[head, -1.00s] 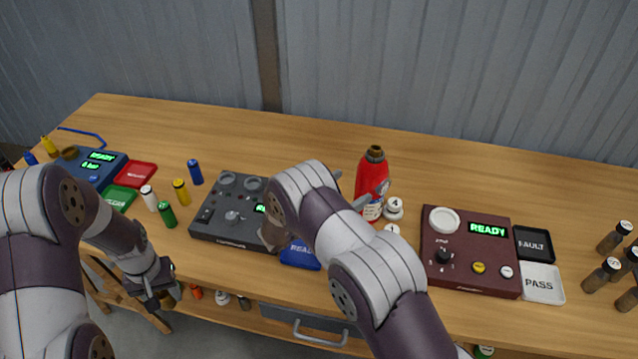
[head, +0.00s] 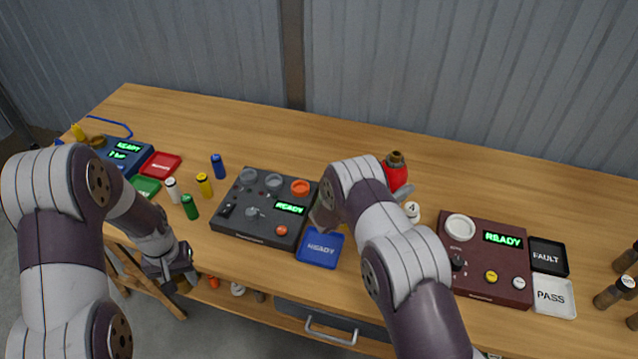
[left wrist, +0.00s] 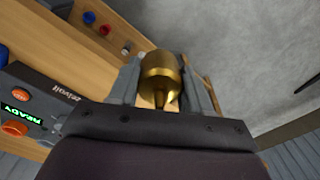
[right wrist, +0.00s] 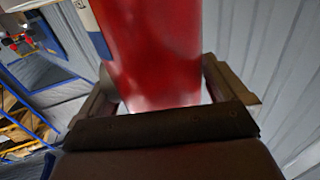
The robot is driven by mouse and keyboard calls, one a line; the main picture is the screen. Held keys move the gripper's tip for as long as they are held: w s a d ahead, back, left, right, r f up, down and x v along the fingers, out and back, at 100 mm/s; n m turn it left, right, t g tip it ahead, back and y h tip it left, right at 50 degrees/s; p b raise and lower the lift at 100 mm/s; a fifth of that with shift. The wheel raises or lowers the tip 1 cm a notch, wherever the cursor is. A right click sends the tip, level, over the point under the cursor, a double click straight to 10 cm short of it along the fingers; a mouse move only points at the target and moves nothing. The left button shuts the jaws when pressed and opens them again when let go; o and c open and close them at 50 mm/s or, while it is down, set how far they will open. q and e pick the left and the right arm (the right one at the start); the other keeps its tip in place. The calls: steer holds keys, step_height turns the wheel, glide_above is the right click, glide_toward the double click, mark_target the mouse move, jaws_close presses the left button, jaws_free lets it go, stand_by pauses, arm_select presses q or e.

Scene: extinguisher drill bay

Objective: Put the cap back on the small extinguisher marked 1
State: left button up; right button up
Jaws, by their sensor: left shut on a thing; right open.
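A red extinguisher (head: 396,174) with a dark neck stands upright on the table, right of the middle. No number on it is readable. My right gripper (right wrist: 160,88) is open around the red body, one finger on each side. In the head view my right arm hides most of that gripper and the lower body. My left gripper (head: 178,268) is off the table's front edge, far left of the extinguisher. It is shut on a brass piece (left wrist: 160,75), wide at one end and narrow at the other; I cannot tell whether this is the cap.
A grey console (head: 235,222) and a blue tray (head: 320,250) lie left of my right arm. A maroon console (head: 480,285), FAULT tray (head: 547,270) and PASS tray (head: 553,308) lie to the right. Several small bottles stand at the left. The table behind is clear.

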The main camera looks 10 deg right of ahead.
mark_target(396, 167)
steer(key=c, duration=1.8)
steer(key=shift+w+r, duration=0.1)
steer(key=shift+c, duration=0.2)
arm_select(q)
steer(key=shift+f, duration=0.25)
arm_select(e)
steer(key=shift+r, duration=0.9)
arm_select(q)
steer(key=shift+f+b, duration=0.25)
steer(key=shift+b, duration=0.25)
arm_select(e)
steer(key=r, duration=0.2)
steer(key=shift+s+d+r, duration=0.25)
steer(key=shift+r, duration=0.1)
arm_select(q)
steer(key=shift+f+b, duration=0.7)
arm_select(e)
steer(key=s+d+r, duration=0.4)
steer(key=s+d, duration=0.1)
steer(key=s+d+r, duration=0.2)
steer(key=s, duration=0.1)
steer(key=shift+s+d+r, duration=0.15)
steer(key=shift+r, duration=0.15)
